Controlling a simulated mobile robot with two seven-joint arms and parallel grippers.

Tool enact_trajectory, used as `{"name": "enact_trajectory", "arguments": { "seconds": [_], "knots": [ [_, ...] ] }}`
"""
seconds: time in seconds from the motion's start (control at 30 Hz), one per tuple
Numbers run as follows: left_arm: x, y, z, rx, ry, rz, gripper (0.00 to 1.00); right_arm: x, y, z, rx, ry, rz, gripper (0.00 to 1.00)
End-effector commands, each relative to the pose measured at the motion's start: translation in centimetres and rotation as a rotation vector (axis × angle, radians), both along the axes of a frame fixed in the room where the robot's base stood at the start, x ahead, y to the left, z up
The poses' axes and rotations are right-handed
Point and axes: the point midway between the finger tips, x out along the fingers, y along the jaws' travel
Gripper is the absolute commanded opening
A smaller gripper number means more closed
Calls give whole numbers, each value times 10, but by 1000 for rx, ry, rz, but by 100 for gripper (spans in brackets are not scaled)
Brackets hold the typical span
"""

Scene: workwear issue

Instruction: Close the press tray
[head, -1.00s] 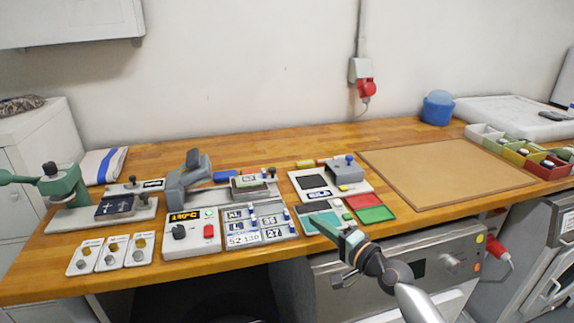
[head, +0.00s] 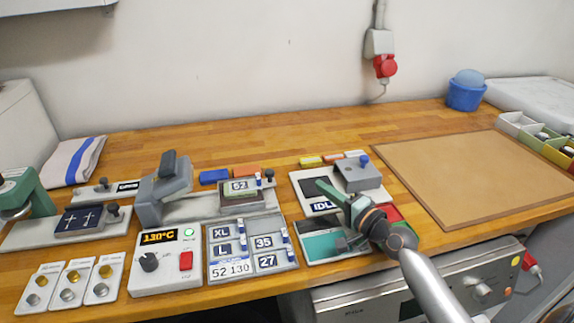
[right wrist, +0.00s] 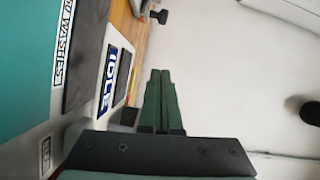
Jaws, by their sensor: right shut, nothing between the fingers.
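The grey press (head: 163,192) stands left of the middle of the table. The tray appears drawn out to the right of the press head. My right gripper (head: 322,183) is shut and empty, above the device marked IDLE and right of the tray, apart from it. Its green fingers, together, also show in the right wrist view (right wrist: 160,76). My left gripper is not in view.
A control box reading 130°C (head: 166,262) and a grey label rack (head: 250,246) stand in front of the press. A grey block with a blue knob (head: 358,178) stands beside my right gripper. A green press (head: 22,192) stands far left. The brown mat (head: 470,170) is bare.

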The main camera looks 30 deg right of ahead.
Motion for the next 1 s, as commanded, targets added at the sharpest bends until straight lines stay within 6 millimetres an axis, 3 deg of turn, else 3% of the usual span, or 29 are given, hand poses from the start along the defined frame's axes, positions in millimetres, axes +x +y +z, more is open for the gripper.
{"name": "enact_trajectory", "arguments": {
  "seconds": [0.27,0.83,1.0],
  "knots": [
    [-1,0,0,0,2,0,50,7,1,0,1,0,0,0],
    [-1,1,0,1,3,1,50,97,15,-3,1,-2,0,0],
    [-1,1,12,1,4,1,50,101,39,-5,4,2,2,0]
  ]
}}
